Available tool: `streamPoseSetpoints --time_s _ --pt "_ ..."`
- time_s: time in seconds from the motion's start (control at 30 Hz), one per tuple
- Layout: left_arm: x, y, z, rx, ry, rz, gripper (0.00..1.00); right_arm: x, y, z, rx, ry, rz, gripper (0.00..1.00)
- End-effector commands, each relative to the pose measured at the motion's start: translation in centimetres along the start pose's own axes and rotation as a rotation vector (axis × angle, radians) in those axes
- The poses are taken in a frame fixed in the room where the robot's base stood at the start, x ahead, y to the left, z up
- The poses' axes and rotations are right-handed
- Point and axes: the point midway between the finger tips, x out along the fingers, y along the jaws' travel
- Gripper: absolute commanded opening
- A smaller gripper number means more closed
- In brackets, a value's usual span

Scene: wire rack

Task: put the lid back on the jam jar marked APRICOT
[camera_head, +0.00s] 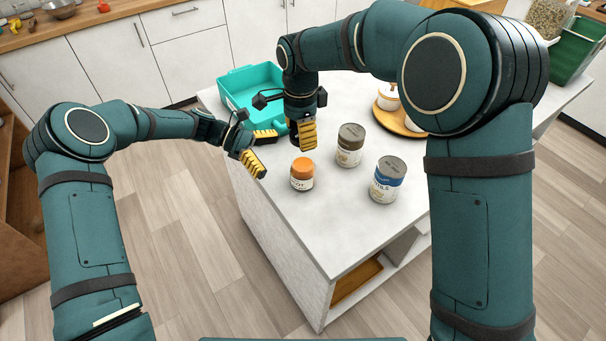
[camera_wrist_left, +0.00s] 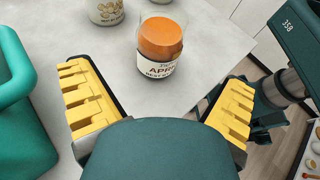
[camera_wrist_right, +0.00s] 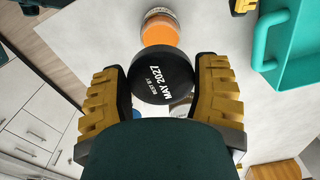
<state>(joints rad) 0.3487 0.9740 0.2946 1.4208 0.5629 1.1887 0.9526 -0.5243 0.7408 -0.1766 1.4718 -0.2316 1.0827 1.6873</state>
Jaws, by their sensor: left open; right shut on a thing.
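The jam jar (camera_head: 302,174) stands upright near the worktop's left edge, orange at its top. In the left wrist view the jar (camera_wrist_left: 158,50) has a pale label whose readable letters begin "APRI". My right gripper (camera_head: 303,142) is shut on a dark round lid (camera_wrist_right: 163,80) printed "BEST BY MAY 2027". The lid is held above the worktop, behind the jar in the head view, where the gripper mostly hides it. My left gripper (camera_head: 261,150) is open and empty, left of the jar and apart from it.
A teal bin (camera_head: 235,78) is at the back left. A round wooden board (camera_head: 392,121) carries jars at the back right. The front worktop is clear.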

Motion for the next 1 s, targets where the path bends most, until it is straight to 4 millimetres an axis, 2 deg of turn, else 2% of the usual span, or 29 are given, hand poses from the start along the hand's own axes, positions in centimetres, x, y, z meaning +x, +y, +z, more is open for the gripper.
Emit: streamPoseSetpoints --time_s 0.1,0.3,0.5,0.7,0.97,1.0 --pt "2.3 -0.1 0.1 0.001 -0.002 -0.005 1.0 0.0 0.0 0.0 0.0 0.0 0.0 0.52" --pt "5.8 0.0 0.1 0.001 -0.002 -0.003 1.0 0.0 0.0 0.0 0.0 0.0 0.0 0.52" --pt "8.2 0.0 0.1 0.001 -0.002 -0.002 1.0 0.0 0.0 0.0 0.0 0.0 0.0 0.52" --pt "9.1 0.0 0.1 0.001 -0.001 -0.001 1.0 0.0 0.0 0.0 0.0 0.0 0.0 0.52" --pt "9.2 0.0 0.1 0.001 -0.001 0.0 1.0 0.0 0.0 0.0 0.0 0.0 0.0 0.52" --pt "9.1 0.0 0.1 0.001 -0.001 0.0 0.93 0.0 0.0 0.0 0.0 0.0 0.0 0.52"
